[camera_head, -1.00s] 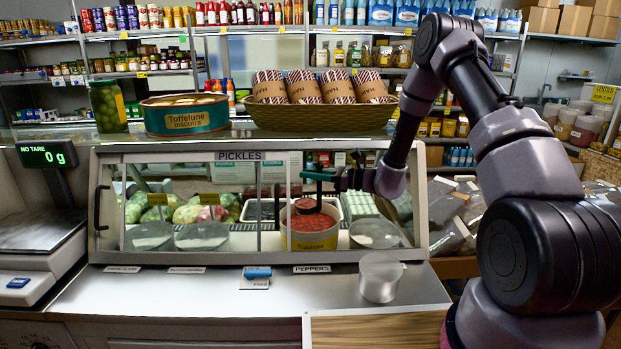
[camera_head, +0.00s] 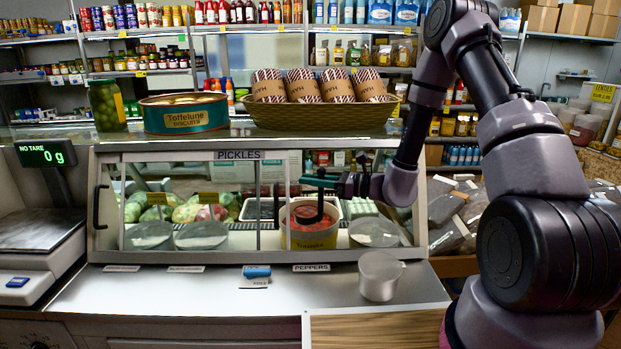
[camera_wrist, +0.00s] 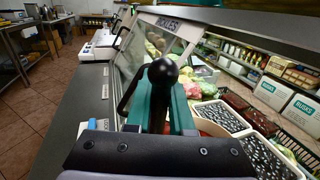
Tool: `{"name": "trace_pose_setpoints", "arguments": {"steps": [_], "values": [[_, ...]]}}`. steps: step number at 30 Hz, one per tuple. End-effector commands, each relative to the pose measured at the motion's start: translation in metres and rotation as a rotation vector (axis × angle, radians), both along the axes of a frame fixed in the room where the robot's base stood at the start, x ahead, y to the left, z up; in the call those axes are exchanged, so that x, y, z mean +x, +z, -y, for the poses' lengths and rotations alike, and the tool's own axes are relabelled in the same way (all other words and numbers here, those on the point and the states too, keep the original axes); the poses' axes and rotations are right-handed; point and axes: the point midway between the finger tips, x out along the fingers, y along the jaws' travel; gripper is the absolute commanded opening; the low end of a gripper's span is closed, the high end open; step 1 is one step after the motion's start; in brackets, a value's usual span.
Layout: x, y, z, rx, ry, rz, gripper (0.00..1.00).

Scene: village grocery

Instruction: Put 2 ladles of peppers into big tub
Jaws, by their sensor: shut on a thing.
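My gripper (camera_head: 326,182) is inside the display case, with its teal fingers shut on the dark handle of a ladle (camera_head: 320,207). In the wrist view the round black handle end (camera_wrist: 163,71) stands between the fingers. The ladle hangs over the yellow tub (camera_head: 313,241) of red peppers (camera_head: 309,212), and its lower end curves left at the peppers. I cannot tell how deep it sits or whether its bowl holds any. An open, translucent tub (camera_head: 380,277) stands on the counter in front, right of the PEPPERS label; no peppers show in it.
The case's glass front and frame (camera_head: 260,206) stand left of my gripper. A basket (camera_head: 320,117) and a biscuit tin (camera_head: 184,116) sit on top. The steel counter (camera_head: 200,298) is mostly clear; a scale stands left.

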Motion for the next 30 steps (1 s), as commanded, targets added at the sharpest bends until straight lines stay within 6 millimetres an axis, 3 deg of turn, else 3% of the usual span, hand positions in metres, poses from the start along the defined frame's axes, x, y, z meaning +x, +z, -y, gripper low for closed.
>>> {"name": "trace_pose_setpoints", "arguments": {"steps": [15, 30], "values": [[-0.055, 0.011, 0.000, 0.001, 0.000, -0.002, 0.00], [-0.063, 0.013, 0.000, 0.001, 0.000, 0.001, 0.00]]}}
